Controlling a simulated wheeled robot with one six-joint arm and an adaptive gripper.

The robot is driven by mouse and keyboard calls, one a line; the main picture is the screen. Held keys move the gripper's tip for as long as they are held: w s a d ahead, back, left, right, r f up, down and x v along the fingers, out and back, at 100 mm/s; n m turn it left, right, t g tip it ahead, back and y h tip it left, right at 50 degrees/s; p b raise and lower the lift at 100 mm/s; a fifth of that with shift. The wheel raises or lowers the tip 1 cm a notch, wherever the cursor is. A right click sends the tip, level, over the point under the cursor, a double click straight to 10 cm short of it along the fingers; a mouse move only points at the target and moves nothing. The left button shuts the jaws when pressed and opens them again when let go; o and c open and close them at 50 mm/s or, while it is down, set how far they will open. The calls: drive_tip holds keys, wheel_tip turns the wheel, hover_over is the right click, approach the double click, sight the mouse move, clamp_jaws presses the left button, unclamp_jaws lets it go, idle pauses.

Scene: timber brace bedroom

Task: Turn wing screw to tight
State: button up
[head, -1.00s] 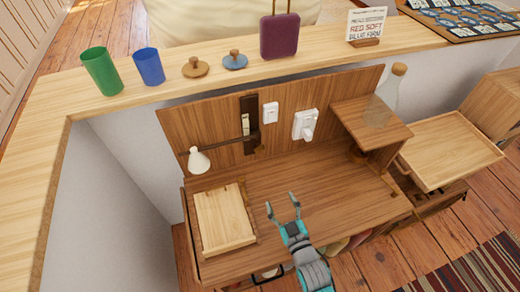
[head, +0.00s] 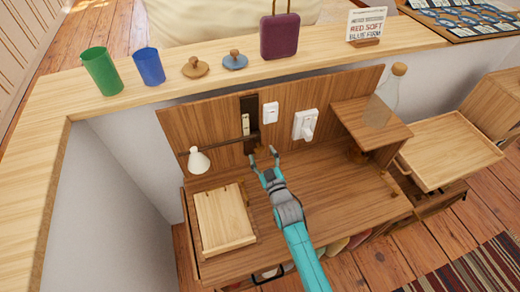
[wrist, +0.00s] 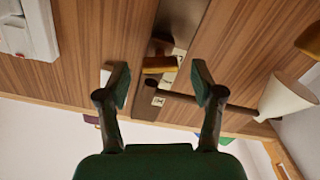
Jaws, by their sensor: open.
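A small brown-and-yellow wing-shaped piece (wrist: 160,64), which looks like the wing screw, sits on a dark vertical strip (wrist: 185,25) on the wooden back panel. In the wrist view it shows between and beyond my fingertips, with its wing lying roughly across the strip. In the head view it is small and dark, low on the strip (head: 249,108). My gripper (head: 263,155) is open and empty just in front of the panel, its fingers apart from the piece; it also shows in the wrist view (wrist: 160,85). Whether the screw is tight cannot be told.
A rod with a white cone shade (head: 199,161) reaches left from the strip. White switches (head: 270,112) (head: 304,125) are on the panel to the right. A wooden box (head: 224,217) lies on the desk's left; a side shelf (head: 372,128) stands right. The desk middle is clear.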

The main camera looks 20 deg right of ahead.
sight(260, 149)
drive_tip(key=shift+w, duration=1.55)
drive_tip(key=c, duration=1.2)
